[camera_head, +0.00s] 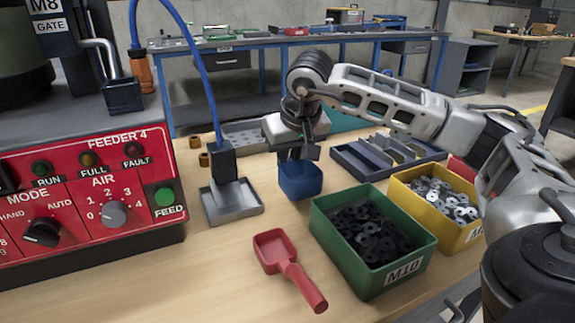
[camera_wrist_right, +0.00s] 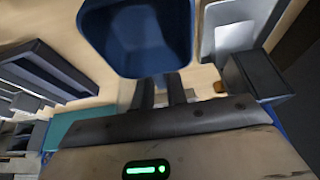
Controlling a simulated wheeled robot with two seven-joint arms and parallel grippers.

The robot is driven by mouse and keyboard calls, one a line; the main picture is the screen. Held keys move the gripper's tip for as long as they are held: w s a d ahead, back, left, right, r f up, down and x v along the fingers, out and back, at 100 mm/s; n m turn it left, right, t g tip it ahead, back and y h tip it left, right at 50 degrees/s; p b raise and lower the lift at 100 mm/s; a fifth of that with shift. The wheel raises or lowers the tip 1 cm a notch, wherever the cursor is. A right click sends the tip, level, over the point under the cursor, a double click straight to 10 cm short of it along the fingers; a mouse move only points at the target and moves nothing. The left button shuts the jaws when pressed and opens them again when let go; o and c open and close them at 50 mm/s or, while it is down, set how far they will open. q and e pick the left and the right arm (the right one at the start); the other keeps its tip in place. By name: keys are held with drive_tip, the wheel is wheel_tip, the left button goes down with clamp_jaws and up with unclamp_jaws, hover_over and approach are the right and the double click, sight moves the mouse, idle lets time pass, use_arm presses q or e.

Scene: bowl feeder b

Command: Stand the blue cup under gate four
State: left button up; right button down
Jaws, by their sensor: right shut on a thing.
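The blue cup (camera_head: 300,181) is upright beside the grey metal tray (camera_head: 234,205), to its right in the head view. I cannot tell whether its base touches the table. My right gripper (camera_head: 298,152) points down and is shut on the cup's rim. In the right wrist view the cup (camera_wrist_right: 138,40) looks empty, with the gripper's fingers (camera_wrist_right: 161,90) at its near wall. A black box on a blue cable (camera_head: 222,160) stands at the back edge of the tray. A red panel marked FEEDER 4 (camera_head: 95,150) is at left. My left gripper is not in view.
A red scoop (camera_head: 290,268) lies on the table in front. A green bin (camera_head: 375,270) of dark parts, marked M10, and a yellow bin (camera_head: 462,237) of washers stand at right. A divided dark tray (camera_head: 345,160) is behind them. Bare table lies between scoop and tray.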

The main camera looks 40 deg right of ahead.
drive_tip(key=s+r, duration=0.1)
drive_tip(key=s+a+r, duration=0.1)
drive_tip(key=r, duration=0.1)
drive_tip(key=s+a+r, duration=0.1)
drive_tip(key=shift+s+a+r+p, duration=0.15)
drive_tip(key=shift+s+r+p, duration=0.2)
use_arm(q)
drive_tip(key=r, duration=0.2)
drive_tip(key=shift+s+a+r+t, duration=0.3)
use_arm(e)
drive_tip(key=s+a+r, duration=0.3)
drive_tip(key=s+a, duration=0.1)
drive_tip(key=s, duration=0.2)
drive_tip(key=shift+s+r, duration=0.15)
drive_tip(key=shift+s, duration=0.25)
